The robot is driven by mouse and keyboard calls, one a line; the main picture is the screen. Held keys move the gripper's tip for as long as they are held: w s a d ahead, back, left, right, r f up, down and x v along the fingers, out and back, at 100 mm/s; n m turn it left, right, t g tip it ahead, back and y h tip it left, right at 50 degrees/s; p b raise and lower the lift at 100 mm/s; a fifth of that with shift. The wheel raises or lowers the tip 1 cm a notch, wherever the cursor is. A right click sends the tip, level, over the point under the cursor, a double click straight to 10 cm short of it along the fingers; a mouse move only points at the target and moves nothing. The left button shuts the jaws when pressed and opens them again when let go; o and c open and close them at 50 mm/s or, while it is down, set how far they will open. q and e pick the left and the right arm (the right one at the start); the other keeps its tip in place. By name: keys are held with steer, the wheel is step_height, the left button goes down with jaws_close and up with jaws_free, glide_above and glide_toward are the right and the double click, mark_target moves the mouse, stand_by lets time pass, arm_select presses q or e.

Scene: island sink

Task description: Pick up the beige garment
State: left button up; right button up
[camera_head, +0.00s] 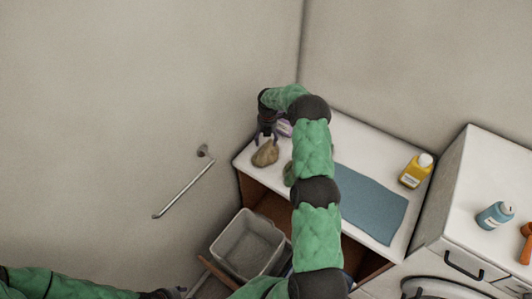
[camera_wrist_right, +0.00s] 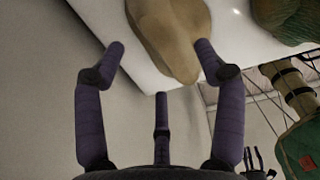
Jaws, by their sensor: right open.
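The beige garment (camera_head: 265,153) is a small crumpled bundle near the left end of the white countertop (camera_head: 348,135). My right gripper (camera_head: 266,137) is just behind it in the head view, fingers pointing down. In the right wrist view the garment (camera_wrist_right: 170,35) lies ahead of the spread purple fingers (camera_wrist_right: 160,65). The right-hand finger overlaps its edge in the picture; I cannot tell if they touch. The gripper is open and holds nothing. My left gripper (camera_head: 168,293) is low at the bottom edge, partly cut off, its jaws unclear.
A blue mat (camera_head: 370,205) and a yellow bottle (camera_head: 413,173) are further right. A grey bin (camera_head: 247,246) stands below the counter. A metal bar (camera_head: 185,188) sticks out from the left wall.

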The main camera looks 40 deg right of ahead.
mark_target(266, 145)
step_height(266, 145, down, 4)
steer(key=shift+f+p, duration=0.15)
steer(key=shift+p, duration=0.15)
steer(key=c, duration=1.3)
